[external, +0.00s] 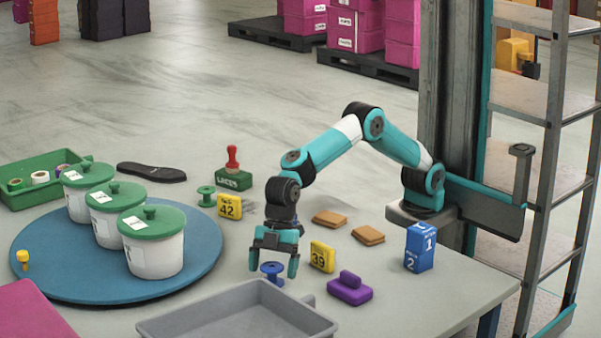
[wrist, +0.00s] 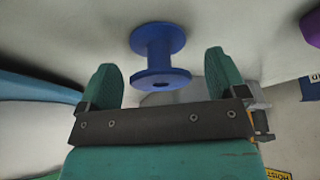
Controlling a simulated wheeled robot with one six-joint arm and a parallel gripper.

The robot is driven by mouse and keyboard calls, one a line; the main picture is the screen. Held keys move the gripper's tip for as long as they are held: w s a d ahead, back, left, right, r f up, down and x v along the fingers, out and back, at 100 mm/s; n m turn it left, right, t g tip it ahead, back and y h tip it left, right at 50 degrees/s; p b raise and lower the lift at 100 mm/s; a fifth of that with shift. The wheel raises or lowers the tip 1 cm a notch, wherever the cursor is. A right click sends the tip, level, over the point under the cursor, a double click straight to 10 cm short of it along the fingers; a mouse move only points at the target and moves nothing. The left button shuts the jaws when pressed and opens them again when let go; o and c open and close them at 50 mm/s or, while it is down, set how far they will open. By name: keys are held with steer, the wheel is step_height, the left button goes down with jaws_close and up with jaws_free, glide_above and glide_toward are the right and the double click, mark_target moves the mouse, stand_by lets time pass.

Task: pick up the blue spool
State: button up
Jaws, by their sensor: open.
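The blue spool (external: 271,269) stands upright on the table, just behind the grey tray. My gripper (external: 274,268) is right above and around it in the external view, pointing down, with its teal fingers apart. In the wrist view the blue spool (wrist: 159,57) shows between and a little beyond the two fingertips of my gripper (wrist: 163,70). The fingers are open and a gap shows on both sides of the spool. I cannot tell exactly how far down the fingers reach beside it.
A grey tray (external: 165,328) stands in front of the spool. A yellow 39 block (external: 322,257) and a purple block (external: 349,290) stand to the right. A blue turntable (external: 60,278) with white, green-lidded tubs is to the left. A green spool (external: 206,196) stands farther back.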

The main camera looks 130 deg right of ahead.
steer(key=shift+x, duration=1)
steer(key=shift+r, duration=0.1)
steer(key=c, duration=1)
